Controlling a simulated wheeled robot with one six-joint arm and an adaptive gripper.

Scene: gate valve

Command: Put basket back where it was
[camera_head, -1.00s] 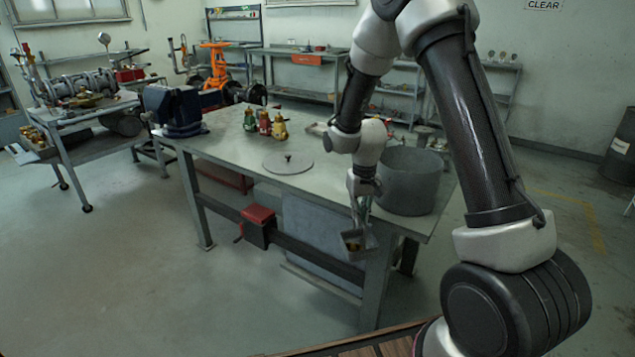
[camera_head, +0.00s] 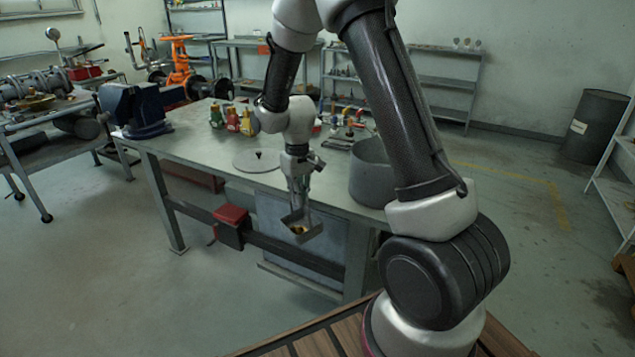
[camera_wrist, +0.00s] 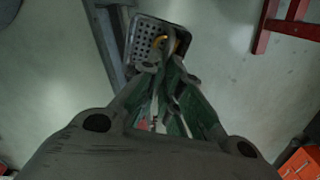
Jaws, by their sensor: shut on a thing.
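A small metal basket (camera_head: 303,232) hangs from my gripper (camera_head: 299,208) in the head view, in front of the near edge of the workbench. Something yellow shows inside it. A large grey pot (camera_head: 370,178) stands on the right end of the workbench (camera_head: 205,157), partly hidden by my arm. A round lid (camera_head: 250,165) with a knob lies flat to its left.
A blue vise (camera_head: 137,112) is at the bench's left end. Several coloured valves (camera_head: 232,118) stand at the back of the bench. A red box (camera_head: 231,218) is fixed to the bench's front rail. The floor (camera_head: 110,285) at left is clear.

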